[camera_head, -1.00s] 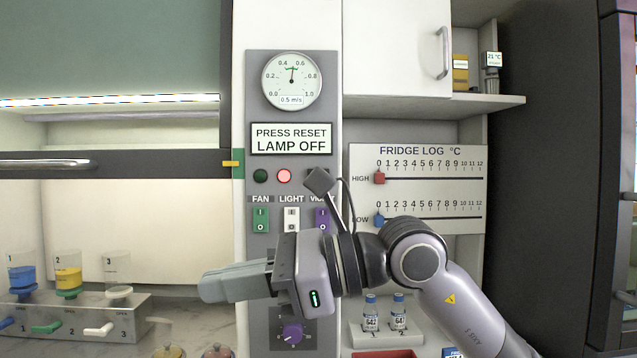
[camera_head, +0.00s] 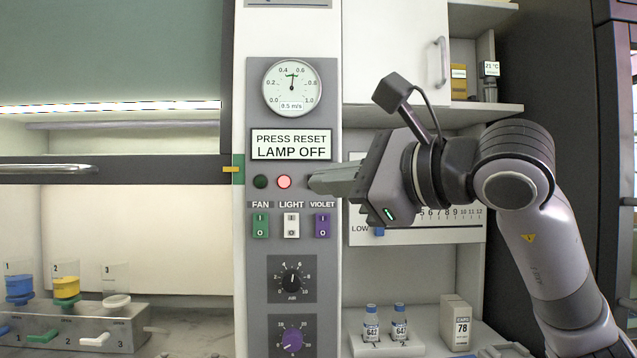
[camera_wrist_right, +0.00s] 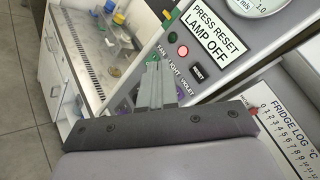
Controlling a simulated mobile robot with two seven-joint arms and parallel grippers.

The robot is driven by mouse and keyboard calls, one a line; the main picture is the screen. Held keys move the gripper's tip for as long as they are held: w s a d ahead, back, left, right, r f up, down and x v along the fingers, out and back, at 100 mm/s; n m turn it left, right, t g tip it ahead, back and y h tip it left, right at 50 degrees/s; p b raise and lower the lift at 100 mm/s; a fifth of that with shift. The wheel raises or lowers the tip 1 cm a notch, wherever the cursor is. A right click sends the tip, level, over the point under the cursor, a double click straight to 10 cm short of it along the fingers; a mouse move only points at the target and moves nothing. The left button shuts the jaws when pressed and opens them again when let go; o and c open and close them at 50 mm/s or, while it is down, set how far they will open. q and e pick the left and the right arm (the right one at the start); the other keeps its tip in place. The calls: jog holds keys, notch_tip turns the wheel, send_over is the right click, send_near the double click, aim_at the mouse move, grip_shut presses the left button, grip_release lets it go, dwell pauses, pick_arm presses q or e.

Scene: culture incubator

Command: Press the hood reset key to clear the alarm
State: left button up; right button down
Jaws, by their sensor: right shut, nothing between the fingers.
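The black reset key (camera_wrist_right: 198,72) shows in the right wrist view beside a lit red lamp (camera_wrist_right: 183,51). In the head view my right gripper's fingers hide the key. The display (camera_head: 291,145) reads PRESS RESET, LAMP OFF. In the head view the red lamp (camera_head: 284,182) is lit and the green lamp (camera_head: 261,182) is dark. My right gripper (camera_head: 314,184) is shut and empty, its tips pointing left, just right of the red lamp. In the right wrist view its fingers (camera_wrist_right: 154,68) point toward the panel; contact with the key cannot be told. My left gripper is out of view.
Below the lamps are the fan switch (camera_head: 260,225), light switch (camera_head: 292,225) and violet switch (camera_head: 322,225), then the air dial (camera_head: 291,279) and a purple dial (camera_head: 292,342). The fridge log board (camera_head: 440,232) is partly behind my right arm. A valve block (camera_head: 75,322) stands at left.

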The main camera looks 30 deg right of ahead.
jog(key=shift+w, duration=0.15)
jog(key=w+d, duration=0.4)
jog(key=w, duration=0.3)
jog(key=shift+w+d+p, duration=0.15)
jog(key=shift+d+p, duration=0.15)
jog(key=shift+p, duration=0.15)
dwell(1.0)
dwell(0.7)
jog(key=shift+w+d, duration=0.2)
jog(key=shift+w, duration=0.15)
jog(key=shift+w+d, duration=0.2)
jog(key=shift+w, duration=0.1)
dwell(0.6)
jog(key=shift+s, duration=0.1)
jog(key=shift+s+a, duration=0.4)
jog(key=shift+s, duration=0.15)
